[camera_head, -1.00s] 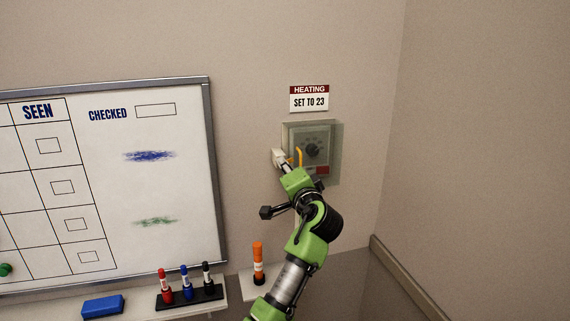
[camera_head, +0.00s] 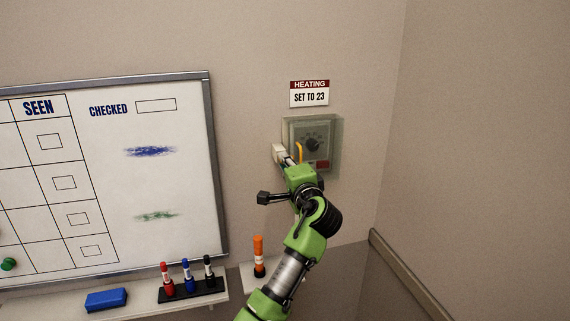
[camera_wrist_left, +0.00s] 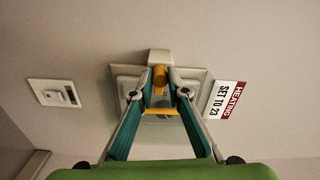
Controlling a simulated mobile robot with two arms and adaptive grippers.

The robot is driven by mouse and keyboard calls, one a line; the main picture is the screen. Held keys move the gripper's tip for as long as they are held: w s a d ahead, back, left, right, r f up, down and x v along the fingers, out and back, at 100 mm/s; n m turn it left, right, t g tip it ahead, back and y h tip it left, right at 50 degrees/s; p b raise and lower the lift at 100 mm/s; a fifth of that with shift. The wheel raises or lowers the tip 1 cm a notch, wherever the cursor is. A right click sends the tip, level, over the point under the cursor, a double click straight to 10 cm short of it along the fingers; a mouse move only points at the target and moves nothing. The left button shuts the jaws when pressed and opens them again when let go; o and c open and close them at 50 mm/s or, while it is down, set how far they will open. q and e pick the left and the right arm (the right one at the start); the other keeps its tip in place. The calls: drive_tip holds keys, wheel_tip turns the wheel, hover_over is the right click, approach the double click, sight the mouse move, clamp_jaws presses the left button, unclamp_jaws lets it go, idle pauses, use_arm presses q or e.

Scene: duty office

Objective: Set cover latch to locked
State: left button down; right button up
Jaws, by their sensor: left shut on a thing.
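The heating control box (camera_head: 326,126) is on the wall, with a dial (camera_head: 314,144) behind a clear cover. A yellow latch part (camera_head: 299,150) shows at the left of the dial, close to a pale block (camera_head: 279,152) on the box's left side. In the left wrist view, the yellow latch (camera_wrist_left: 160,76) is between the fingertips of my left gripper (camera_wrist_left: 160,92), which is shut on it. The pale block (camera_wrist_left: 159,56) is just beyond. My gripper hides the lower left of the box in the head view. My right gripper is not in view.
A heating sign (camera_head: 309,93) is above the box. A whiteboard (camera_head: 213,150) is on the left, with a marker tray (camera_head: 190,290) below it. A switch plate (camera_wrist_left: 54,92) shows in the wrist view.

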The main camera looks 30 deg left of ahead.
use_arm(q)
drive_tip(key=c, duration=2.2)
unclamp_jaws()
drive_tip(key=shift+c, duration=0.2)
drive_tip(key=v, duration=1.2)
drive_tip(key=shift+w, duration=0.1)
